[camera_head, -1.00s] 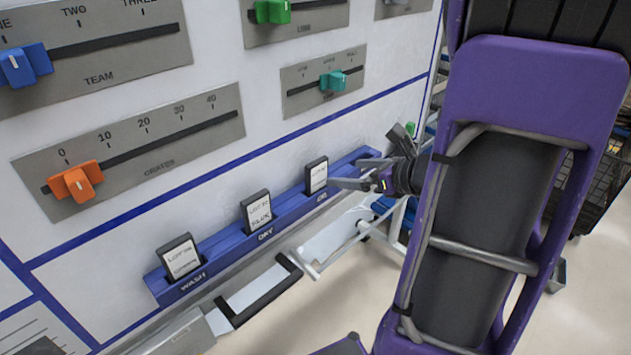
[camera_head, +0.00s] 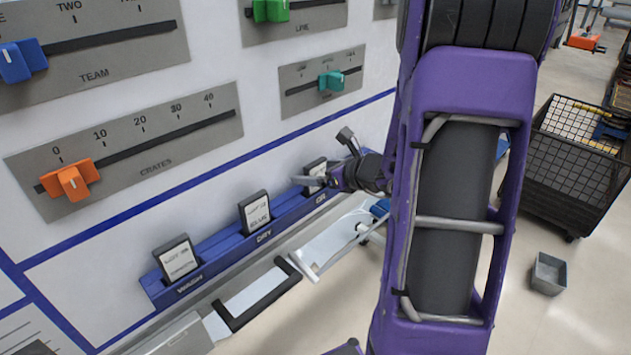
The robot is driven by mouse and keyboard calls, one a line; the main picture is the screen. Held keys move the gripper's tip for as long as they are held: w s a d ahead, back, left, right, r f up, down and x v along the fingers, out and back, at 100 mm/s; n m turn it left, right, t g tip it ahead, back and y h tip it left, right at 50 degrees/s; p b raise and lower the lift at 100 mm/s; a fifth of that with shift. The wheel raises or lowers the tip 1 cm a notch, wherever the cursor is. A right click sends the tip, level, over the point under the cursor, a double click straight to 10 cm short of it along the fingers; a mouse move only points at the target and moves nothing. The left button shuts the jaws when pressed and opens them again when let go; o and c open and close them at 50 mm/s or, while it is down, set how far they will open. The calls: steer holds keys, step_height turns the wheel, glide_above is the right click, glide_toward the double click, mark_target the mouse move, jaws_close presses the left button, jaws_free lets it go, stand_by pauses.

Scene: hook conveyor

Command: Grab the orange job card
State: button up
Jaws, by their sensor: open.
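No orange card shows clearly. Three white cards in dark frames stand in a blue wall rack (camera_head: 215,268). The left card (camera_head: 178,262) is above the label WASH, the middle card (camera_head: 256,215) above DRY. The right card (camera_head: 314,172) stands at the right part of the rack and is partly covered by my gripper. My gripper (camera_head: 326,160) is open, its fingers spread at the right card, one above and one in front of it. I cannot tell whether it touches the card. Nothing shows held.
An orange slider (camera_head: 70,181) sits on the CRATES scale above the rack. Blue, green and teal sliders are on other scales. A pale shelf with a black handle (camera_head: 255,298) lies below the rack. A black wire cart (camera_head: 575,160) and a grey bin (camera_head: 548,273) stand right.

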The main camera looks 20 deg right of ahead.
steer(key=c, duration=1.2)
